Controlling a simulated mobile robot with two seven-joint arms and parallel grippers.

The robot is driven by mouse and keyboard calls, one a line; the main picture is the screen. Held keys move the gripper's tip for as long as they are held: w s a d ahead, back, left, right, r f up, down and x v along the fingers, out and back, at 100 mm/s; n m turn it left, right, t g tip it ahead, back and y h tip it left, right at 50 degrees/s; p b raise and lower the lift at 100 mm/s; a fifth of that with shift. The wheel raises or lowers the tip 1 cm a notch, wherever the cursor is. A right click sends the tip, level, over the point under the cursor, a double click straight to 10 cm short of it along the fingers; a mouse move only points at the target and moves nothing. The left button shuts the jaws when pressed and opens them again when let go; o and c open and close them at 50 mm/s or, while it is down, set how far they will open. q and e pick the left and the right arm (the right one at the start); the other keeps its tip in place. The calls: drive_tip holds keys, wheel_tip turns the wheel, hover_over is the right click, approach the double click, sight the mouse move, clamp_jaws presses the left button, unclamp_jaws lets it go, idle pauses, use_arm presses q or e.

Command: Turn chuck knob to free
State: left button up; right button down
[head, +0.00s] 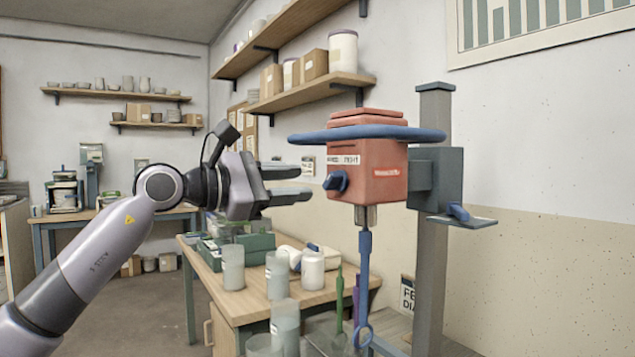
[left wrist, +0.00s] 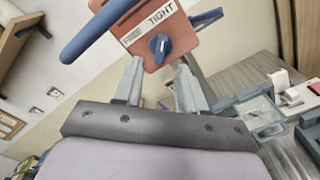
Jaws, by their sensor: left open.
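The chuck knob (head: 336,182) is a small blue knob on the left face of the red mixer head (head: 385,172). A blue ring handle (head: 370,134) circles the head, and a blue mixing shaft (head: 365,270) hangs from the chuck below. My left gripper (head: 290,184) is open and empty, its fingers pointing at the knob with a gap between. My right gripper is not in view.
Below, a wooden table (head: 258,300) holds several grey cups, a white jar (head: 313,270) and a green box (head: 245,246). The air between gripper and knob looks clear.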

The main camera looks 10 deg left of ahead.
sight(327, 182)
use_arm(q)
drive_tip(key=shift+p+x, duration=0.5)
drive_tip(key=shift+x, duration=2.2)
clamp_jaws()
